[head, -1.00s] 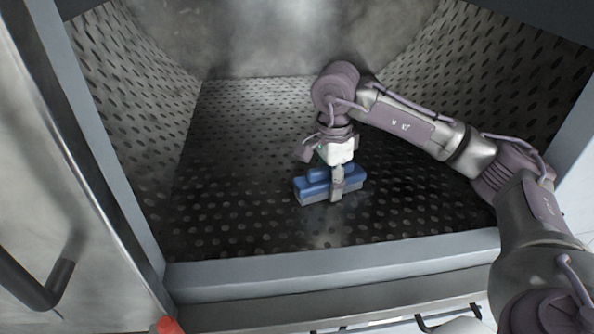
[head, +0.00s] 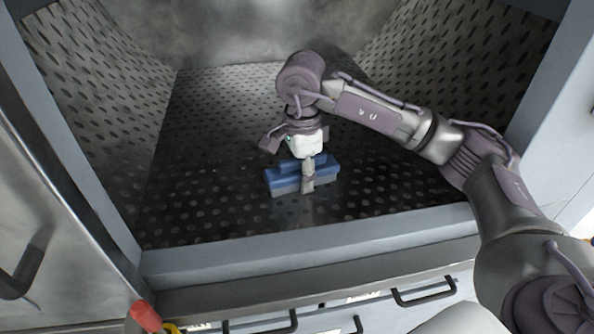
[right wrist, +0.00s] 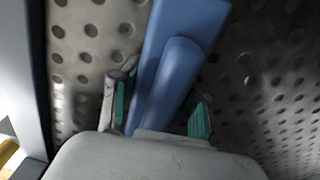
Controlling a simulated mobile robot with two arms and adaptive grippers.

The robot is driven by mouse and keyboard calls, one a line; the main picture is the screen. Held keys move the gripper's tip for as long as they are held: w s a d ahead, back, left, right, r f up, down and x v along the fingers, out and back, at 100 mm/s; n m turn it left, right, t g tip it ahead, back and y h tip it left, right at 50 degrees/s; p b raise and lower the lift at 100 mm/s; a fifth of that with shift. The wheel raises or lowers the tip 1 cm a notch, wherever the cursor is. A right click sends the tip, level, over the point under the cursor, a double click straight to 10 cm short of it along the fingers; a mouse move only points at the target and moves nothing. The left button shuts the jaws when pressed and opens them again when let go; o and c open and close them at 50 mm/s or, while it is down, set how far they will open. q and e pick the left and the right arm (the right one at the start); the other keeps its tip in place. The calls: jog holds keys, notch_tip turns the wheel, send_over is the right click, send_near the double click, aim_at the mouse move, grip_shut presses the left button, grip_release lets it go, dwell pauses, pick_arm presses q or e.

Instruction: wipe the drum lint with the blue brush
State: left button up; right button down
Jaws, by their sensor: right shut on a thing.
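The blue brush (head: 325,176) is a blue block with a raised back and a grey underside, low over the front part of the perforated drum floor (head: 215,140). My right gripper (head: 308,180) is shut on the brush from above. In the right wrist view the brush (right wrist: 180,75) runs up between the teal-padded fingers of the gripper (right wrist: 158,108). Whether the brush touches the floor is hard to tell. No distinct lint stands out; grey haze covers the drum's back wall (head: 240,30). My left gripper is not in view.
A grey sill (head: 310,248) edges the drum opening in front, with perforated walls left and right. A metal door with a dark handle (head: 25,272) stands at the left. A red-tipped object (head: 145,315) and drawer handles (head: 425,292) are below.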

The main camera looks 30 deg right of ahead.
aim_at(260, 191)
jog(key=shift+s+a+f, duration=0.4)
jog(key=shift+s+a, duration=0.1)
jog(key=shift+s, duration=0.1)
jog(key=shift+w+a, duration=0.2)
jog(key=shift+a, duration=0.3)
jog(key=shift+w+a+r, duration=0.1)
jog(key=shift+w+a, duration=0.35)
jog(key=shift+a, duration=0.65)
jog(key=shift+w+a+r, duration=0.1)
jog(key=shift+w+a, duration=0.3)
jog(key=shift+a, duration=0.75)
jog(key=shift+w+a+r, duration=0.1)
jog(key=shift+w+a, duration=0.35)
jog(key=shift+a, duration=0.65)
jog(key=shift+w+r+p, duration=0.15)
jog(key=shift+r+p, duration=0.25)
jog(key=shift+r, duration=0.25)
jog(key=shift+r+p, duration=1.2)
jog(key=shift+r, duration=1.25)
jog(key=shift+d, duration=0.1)
notch_tip(260, 191, up, 3)
jog(key=shift+p, duration=0.7)
